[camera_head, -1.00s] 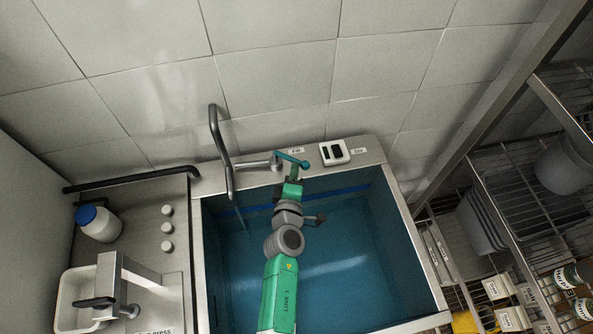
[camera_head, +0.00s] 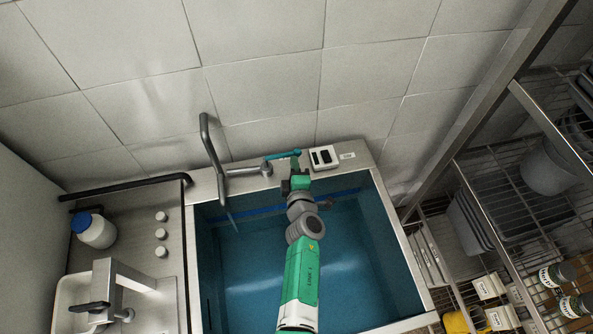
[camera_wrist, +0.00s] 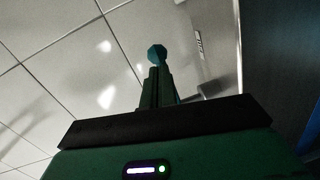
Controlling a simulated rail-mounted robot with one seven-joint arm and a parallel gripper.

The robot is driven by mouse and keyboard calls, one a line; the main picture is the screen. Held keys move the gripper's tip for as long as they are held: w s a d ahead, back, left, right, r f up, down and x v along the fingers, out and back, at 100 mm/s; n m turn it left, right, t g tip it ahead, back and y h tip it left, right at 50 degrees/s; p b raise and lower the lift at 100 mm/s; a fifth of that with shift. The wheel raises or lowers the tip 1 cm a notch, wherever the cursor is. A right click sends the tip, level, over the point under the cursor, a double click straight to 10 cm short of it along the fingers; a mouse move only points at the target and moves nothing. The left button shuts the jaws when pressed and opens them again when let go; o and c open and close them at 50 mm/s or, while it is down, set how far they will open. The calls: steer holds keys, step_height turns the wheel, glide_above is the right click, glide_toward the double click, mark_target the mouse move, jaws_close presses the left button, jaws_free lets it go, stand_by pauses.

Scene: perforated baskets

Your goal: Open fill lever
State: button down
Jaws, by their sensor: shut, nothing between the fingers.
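The teal fill lever (camera_head: 279,156) is on the sink's back ledge, pointing right from the grey tap's fitting (camera_head: 265,169). My gripper (camera_head: 295,164) is at the lever's free end, over the back edge of the basin. In the wrist view my gripper's fingers (camera_wrist: 156,88) are together, with the lever's round teal end (camera_wrist: 157,54) just beyond their tips. The fingers appear to touch or nearly touch the lever; I cannot tell which. Nothing is held between them. The grey tap (camera_head: 211,147) arches up left of the lever.
A white box with black switches (camera_head: 323,157) sits on the ledge right of my gripper. A wire shelf rack (camera_head: 500,220) stands at right. A blue-capped bottle (camera_head: 95,231) is on the left counter. The tiled wall is close behind.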

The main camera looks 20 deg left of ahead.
steer(key=shift+w, duration=0.45)
steer(key=shift+f+b, duration=0.2)
steer(key=shift+b, duration=0.25)
steer(key=shift+d+f, duration=0.1)
steer(key=shift+f, duration=0.15)
steer(key=shift+s+d+r+p, duration=0.1)
steer(key=shift+s+r+p, duration=0.05)
steer(key=shift+r+p, duration=0.2)
steer(key=s+d+r+p, duration=0.1)
steer(key=s+d+p, duration=0.1)
steer(key=d, duration=0.3)
steer(key=s+d+r+p, duration=0.1)
steer(key=s+d+p, duration=0.1)
steer(key=d, duration=0.4)
steer(key=shift+s+d+p, duration=0.2)
steer(key=shift+s+p, duration=0.2)
steer(key=shift+p, duration=0.5)
steer(key=shift+r, duration=0.2)
